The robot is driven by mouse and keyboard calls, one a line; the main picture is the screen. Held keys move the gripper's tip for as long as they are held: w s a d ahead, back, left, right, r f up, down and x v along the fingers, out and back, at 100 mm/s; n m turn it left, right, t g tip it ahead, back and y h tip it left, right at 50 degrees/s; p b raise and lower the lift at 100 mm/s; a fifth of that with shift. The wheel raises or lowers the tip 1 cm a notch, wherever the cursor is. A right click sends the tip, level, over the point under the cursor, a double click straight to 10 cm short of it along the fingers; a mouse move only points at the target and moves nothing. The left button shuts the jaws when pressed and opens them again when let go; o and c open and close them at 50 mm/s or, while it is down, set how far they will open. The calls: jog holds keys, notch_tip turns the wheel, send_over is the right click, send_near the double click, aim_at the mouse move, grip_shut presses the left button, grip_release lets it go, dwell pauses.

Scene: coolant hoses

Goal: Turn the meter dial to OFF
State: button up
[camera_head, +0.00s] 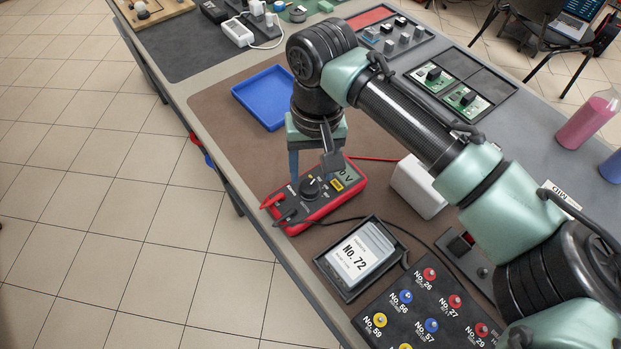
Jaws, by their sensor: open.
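The multimeter (316,210) is red and dark grey and lies on the brown mat near the table's left edge. Its round dial (310,187) shows in the middle of its face, and the pointer's setting is too small to read. Its display (345,176) is partly hidden by my gripper; a "V" shows on it. My gripper (312,176) points down over the meter with its fingers apart, one at the left and one at the right of the dial. I cannot tell whether the fingers touch the meter. Test leads run from the meter.
A blue tray (263,97) lies behind the meter. A white box (418,188) stands to its right. Bare mat (225,108) shows left of the tray.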

aim_at(310, 185)
jog(key=shift+a+f, duration=0.1)
jog(key=shift+f, duration=1.9)
grip_shut()
